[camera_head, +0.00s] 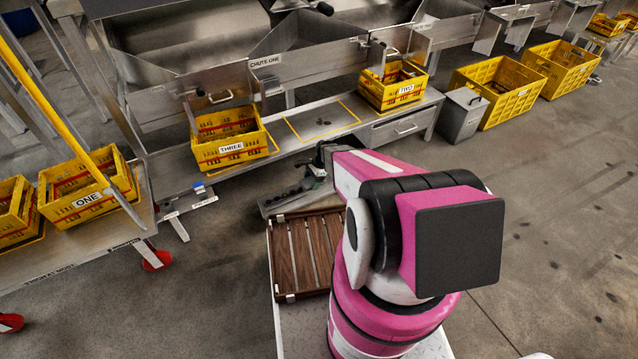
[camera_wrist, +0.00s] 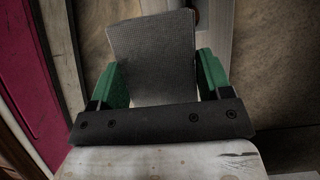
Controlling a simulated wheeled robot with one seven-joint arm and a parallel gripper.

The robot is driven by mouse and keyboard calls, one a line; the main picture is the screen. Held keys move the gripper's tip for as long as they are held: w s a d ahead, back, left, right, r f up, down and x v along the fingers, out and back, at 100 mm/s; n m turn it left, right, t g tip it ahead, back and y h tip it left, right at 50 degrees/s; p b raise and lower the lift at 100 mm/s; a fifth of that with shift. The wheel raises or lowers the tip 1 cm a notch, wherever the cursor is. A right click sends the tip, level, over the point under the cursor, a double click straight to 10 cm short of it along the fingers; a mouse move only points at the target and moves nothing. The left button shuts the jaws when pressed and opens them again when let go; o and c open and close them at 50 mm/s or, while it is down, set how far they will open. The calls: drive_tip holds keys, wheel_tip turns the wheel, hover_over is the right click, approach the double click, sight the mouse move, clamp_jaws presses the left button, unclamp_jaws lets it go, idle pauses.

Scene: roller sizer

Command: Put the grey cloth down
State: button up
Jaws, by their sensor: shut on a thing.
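The grey cloth (camera_wrist: 150,50) is a flat, finely textured sheet standing up between the two green fingers of my gripper (camera_wrist: 158,75) in the wrist view. My gripper is shut on it, with a finger at each side edge. In the head view my gripper (camera_head: 314,176) is small and partly hidden by my pink arm, beside the front of the metal bench (camera_head: 345,140). I cannot make out the cloth clearly there.
Yellow crates THREE (camera_head: 229,138) and TWO (camera_head: 393,86) stand on the bench, with a yellow-outlined space (camera_head: 322,119) between them holding small dark bits. Crate ONE (camera_head: 88,190) is left. A brown slatted rack (camera_head: 308,252) lies near my arm. A grey bin (camera_head: 462,115) stands right.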

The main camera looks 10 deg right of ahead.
drive_tip(key=w+d+f, duration=0.1)
drive_tip(key=w, duration=0.1)
drive_tip(key=w+d+f, duration=0.3)
drive_tip(key=shift+w+d+f, duration=0.15)
drive_tip(key=shift+w+f, duration=0.05)
drive_tip(key=shift+w, duration=0.2)
drive_tip(key=shift+f, duration=1.95)
drive_tip(key=shift+f, duration=0.4)
drive_tip(key=shift+f, duration=0.4)
drive_tip(key=o, duration=0.8)
drive_tip(key=shift+w+f, duration=0.1)
drive_tip(key=shift+f, duration=0.05)
drive_tip(key=shift+d, duration=0.1)
drive_tip(key=a+v, duration=0.1)
drive_tip(key=v, duration=1.2)
drive_tip(key=s+a+r+n+h, duration=0.1)
drive_tip(key=s+r+n, duration=0.3)
drive_tip(key=s+r, duration=0.3)
drive_tip(key=s+a+r+n+t+h, duration=0.1)
drive_tip(key=s+r+n, duration=0.4)
drive_tip(key=r, duration=0.8)
drive_tip(key=s+a+r+n+h, duration=0.1)
drive_tip(key=s+r+n, duration=0.4)
drive_tip(key=s+r, duration=0.6)
drive_tip(key=shift+a+r+h, duration=0.1)
drive_tip(key=shift+a+h, duration=0.3)
drive_tip(key=shift+h, duration=0.2)
